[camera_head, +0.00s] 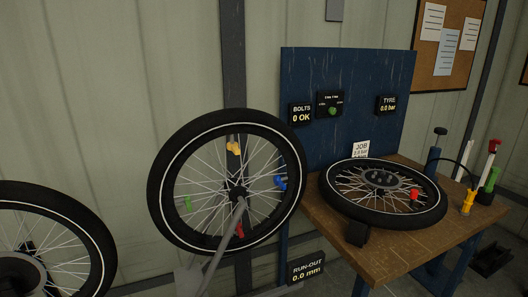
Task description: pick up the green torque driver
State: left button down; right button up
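A tool with a green grip (491,179) stands upright in a dark holder (485,197) at the right end of the wooden bench; it looks like the green torque driver, though it is small here. A tool with a red top and white shaft (492,158) stands right beside it and partly overlaps it. Neither of my grippers is in view.
A yellow-based tool (467,203) and a blue pump (433,161) stand left of the holder. A wheel (428,216) lies flat on the bench (400,253), taking up much of it. Another wheel (158,190) stands upright left, with coloured clips on its spokes.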

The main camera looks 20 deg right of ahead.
aim_at(487, 188)
jog(key=l+z, duration=0.4)
jog(key=l, duration=2.85)
